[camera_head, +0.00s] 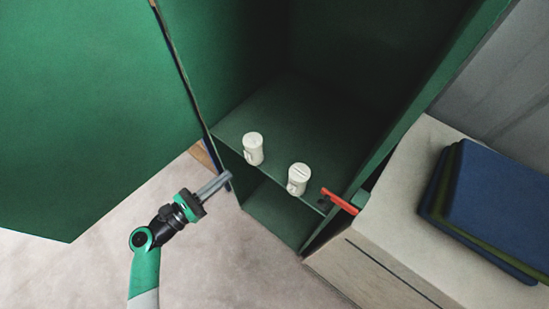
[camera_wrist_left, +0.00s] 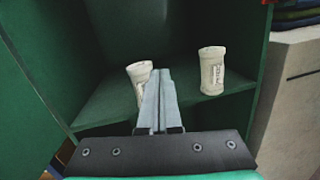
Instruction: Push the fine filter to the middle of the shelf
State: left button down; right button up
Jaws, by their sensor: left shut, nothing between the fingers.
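Two white cylindrical canisters stand upright on the green shelf (camera_head: 275,125) inside the open cabinet. In the left wrist view both show, the left canister (camera_wrist_left: 137,72) partly hidden behind my fingers and the right canister (camera_wrist_left: 212,72) in clear view. Their labels are too small to read, so I cannot tell which is the fine filter. My left gripper (camera_head: 227,178) is shut and empty, in front of the shelf's left front edge, apart from both canisters.
A large green door (camera_head: 90,110) stands open at the left. A red handle (camera_head: 339,201) sticks out by the cabinet's right front edge. A pale counter (camera_head: 385,235) at the right bears stacked blue and green items (camera_head: 500,200). The shelf behind the canisters is clear.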

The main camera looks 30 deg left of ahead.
pick_arm(q)
notch_tip(320, 180, down, 7)
jog(key=s+a+n+y+b, duration=0.1)
jog(key=s+n+y+b, duration=0.1)
jog(key=n+y+p, duration=0.1)
jog(key=p, duration=0.2)
send_near(248, 159)
jog(key=w, duration=0.4)
jog(key=w+d+r, duration=0.1)
jog(key=w, duration=0.1)
jog(key=shift+w, duration=0.4)
pick_arm(e)
jog(key=shift+s+f, duration=0.15)
jog(key=shift+f, duration=0.65)
pick_arm(q)
jog(key=shift+b, duration=0.3)
pick_arm(e)
jog(key=shift+h, duration=0.3)
